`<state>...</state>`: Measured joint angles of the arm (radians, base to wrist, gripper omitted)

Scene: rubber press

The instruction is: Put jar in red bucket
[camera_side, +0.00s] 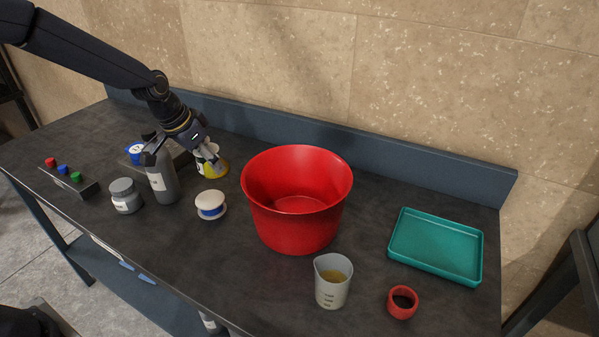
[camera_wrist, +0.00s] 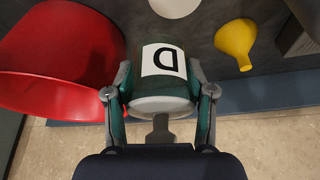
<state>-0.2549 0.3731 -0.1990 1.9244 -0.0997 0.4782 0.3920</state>
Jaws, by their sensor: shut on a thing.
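The jar (camera_wrist: 140,78) is dark green with a pale grey end and a white label marked D. In the wrist view my gripper (camera_wrist: 160,88) has one finger on each side of it and is shut on it. In the side view my gripper (camera_side: 207,158) is at the back of the bench, left of the bucket. There the jar is small and mostly hidden, and I cannot tell whether it touches the bench. The red bucket (camera_side: 298,222) stands upright mid-bench and looks empty inside. It also shows at the left of the wrist view (camera_wrist: 50,95).
A yellow funnel (camera_wrist: 236,42) is close beside the jar. A grey bottle (camera_side: 163,184), a grey jar (camera_side: 125,197) and a white spool (camera_side: 210,206) stand nearby.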

